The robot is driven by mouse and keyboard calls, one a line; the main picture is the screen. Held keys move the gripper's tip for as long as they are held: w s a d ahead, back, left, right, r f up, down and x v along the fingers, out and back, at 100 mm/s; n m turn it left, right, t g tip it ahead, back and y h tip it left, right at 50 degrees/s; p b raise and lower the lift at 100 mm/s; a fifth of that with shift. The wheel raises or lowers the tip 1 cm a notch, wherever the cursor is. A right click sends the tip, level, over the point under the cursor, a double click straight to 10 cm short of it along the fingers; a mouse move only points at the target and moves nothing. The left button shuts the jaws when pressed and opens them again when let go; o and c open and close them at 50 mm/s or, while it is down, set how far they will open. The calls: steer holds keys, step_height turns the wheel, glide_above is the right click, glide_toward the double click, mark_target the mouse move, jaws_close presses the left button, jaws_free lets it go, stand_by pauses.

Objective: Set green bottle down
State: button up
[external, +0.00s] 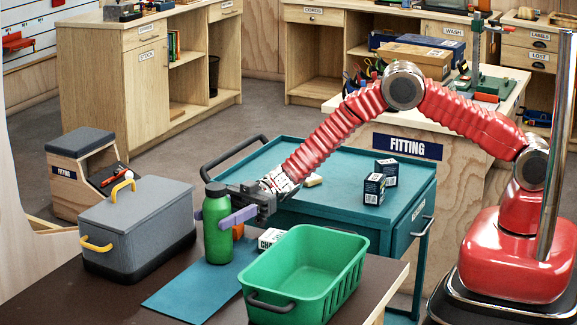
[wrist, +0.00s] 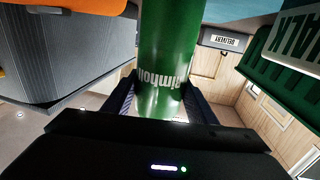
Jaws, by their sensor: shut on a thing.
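The green bottle (external: 217,241) has a dark cap and stands upright between the fingers of my gripper (external: 224,217). My gripper is shut on its body, reaching in from the right. In the wrist view the bottle (wrist: 166,45), with pale lettering, fills the gap between both fingers (wrist: 164,103). In the external view its base appears over the blue mat (external: 195,289) on the dark brown table. I cannot tell whether the base touches the mat.
A grey cool box (external: 138,225) with yellow handles stands left of the bottle. A green crate (external: 305,275) stands close on the right. A white box (external: 270,239) and an orange object (external: 238,231) sit behind. The mat's front part is clear.

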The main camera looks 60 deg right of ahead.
steer(key=o, duration=1.3)
steer(key=shift+f, duration=0.1)
steer(key=d, duration=0.2)
steer(key=s+d, duration=0.1)
steer(key=d, duration=0.4)
steer(key=shift+s+d, duration=0.15)
steer(key=shift+d, duration=0.05)
